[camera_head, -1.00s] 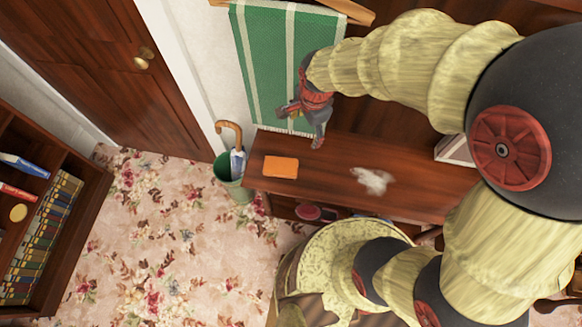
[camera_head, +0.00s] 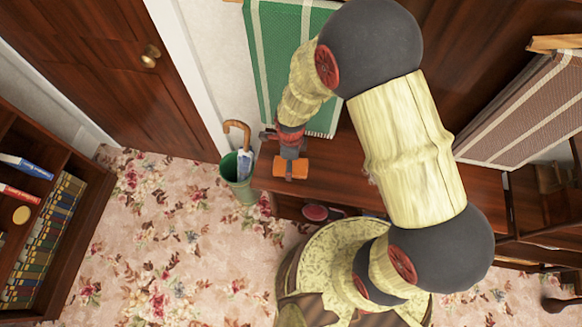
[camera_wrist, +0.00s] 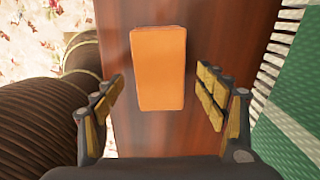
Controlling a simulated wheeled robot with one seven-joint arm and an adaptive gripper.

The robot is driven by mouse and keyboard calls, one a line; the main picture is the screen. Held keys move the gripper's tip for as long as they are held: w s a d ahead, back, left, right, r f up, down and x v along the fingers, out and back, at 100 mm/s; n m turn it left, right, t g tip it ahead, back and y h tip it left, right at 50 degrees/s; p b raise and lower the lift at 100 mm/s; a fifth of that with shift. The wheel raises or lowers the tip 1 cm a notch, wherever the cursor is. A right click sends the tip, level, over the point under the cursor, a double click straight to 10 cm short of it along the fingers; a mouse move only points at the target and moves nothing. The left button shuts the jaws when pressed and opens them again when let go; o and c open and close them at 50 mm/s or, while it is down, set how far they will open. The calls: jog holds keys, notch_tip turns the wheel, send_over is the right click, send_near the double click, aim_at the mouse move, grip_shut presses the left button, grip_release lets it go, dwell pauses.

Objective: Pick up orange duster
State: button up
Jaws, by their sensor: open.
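The orange duster (camera_wrist: 158,68) is a flat rectangular block lying on the dark wooden tabletop (camera_wrist: 205,30). In the wrist view it lies between and just beyond the two padded fingers of my gripper (camera_wrist: 164,100). The fingers are open, with a gap on both sides of the duster. In the head view my gripper (camera_head: 291,163) is over the table's left end, partly covering the duster (camera_head: 290,186). The height between fingertips and tabletop cannot be told exactly.
A green striped cloth (camera_head: 262,70) hangs behind the table. A green bin (camera_head: 237,172) with a cane and umbrella stands at the table's left end. A bookcase (camera_head: 60,240) is at far left. A dark ribbed object (camera_wrist: 40,115) lies left in the wrist view. Flowered floor is open between.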

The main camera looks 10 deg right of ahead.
notch_tip(320, 180, down, 3)
jog(key=shift+r, duration=0.15)
jog(key=c, duration=1.1)
jog(key=shift+c, duration=0.7)
jog(key=shift+r, duration=0.15)
